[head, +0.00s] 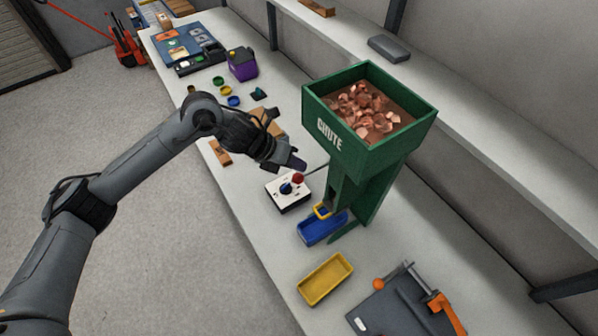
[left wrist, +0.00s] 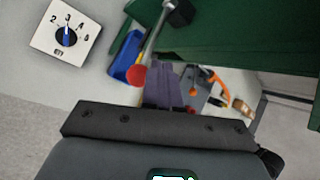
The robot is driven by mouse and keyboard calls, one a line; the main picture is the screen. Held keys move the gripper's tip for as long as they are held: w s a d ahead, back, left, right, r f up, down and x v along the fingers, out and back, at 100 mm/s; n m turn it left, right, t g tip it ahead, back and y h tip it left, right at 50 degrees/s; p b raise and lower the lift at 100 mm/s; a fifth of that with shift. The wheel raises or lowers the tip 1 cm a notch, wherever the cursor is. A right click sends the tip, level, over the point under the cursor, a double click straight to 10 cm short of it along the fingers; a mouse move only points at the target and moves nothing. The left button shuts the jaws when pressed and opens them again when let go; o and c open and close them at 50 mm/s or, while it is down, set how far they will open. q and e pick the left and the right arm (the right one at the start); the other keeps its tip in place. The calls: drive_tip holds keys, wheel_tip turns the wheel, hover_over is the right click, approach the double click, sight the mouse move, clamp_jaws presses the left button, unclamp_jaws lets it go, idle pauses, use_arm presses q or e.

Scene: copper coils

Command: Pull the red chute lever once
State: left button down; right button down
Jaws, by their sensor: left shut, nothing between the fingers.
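The green chute (head: 352,140) stands on the bench, its hopper full of copper pieces (head: 368,108). The lever's red ball (head: 299,178) shows just below my left gripper (head: 299,164) in the head view. In the left wrist view the red ball (left wrist: 136,75) sits at the end of a grey metal rod (left wrist: 152,35), close to the left of my shut, empty fingers (left wrist: 165,88). I cannot tell whether they touch. A white box with a blue dial (left wrist: 66,37) stands beside the chute; its pointer is near 3. My right gripper is out of view.
A blue bin (head: 318,231) stands at the chute's outlet, with a yellow tray (head: 326,278) nearer. A dark board with an orange-handled tool (head: 443,306) lies at the front right. A purple container (head: 242,66) and small coloured rings stand farther back. A shelf runs along the wall.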

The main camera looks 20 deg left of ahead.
use_arm(q)
drive_tip(key=shift+r, duration=0.15)
drive_tip(key=shift+w+d+r+p, duration=0.1)
drive_tip(key=shift+w+r+p, duration=0.05)
drive_tip(key=shift+r+p, duration=0.9)
drive_tip(key=shift+w+d+r+p, duration=0.1)
drive_tip(key=shift+r+p, duration=0.55)
drive_tip(key=shift+r, duration=0.7)
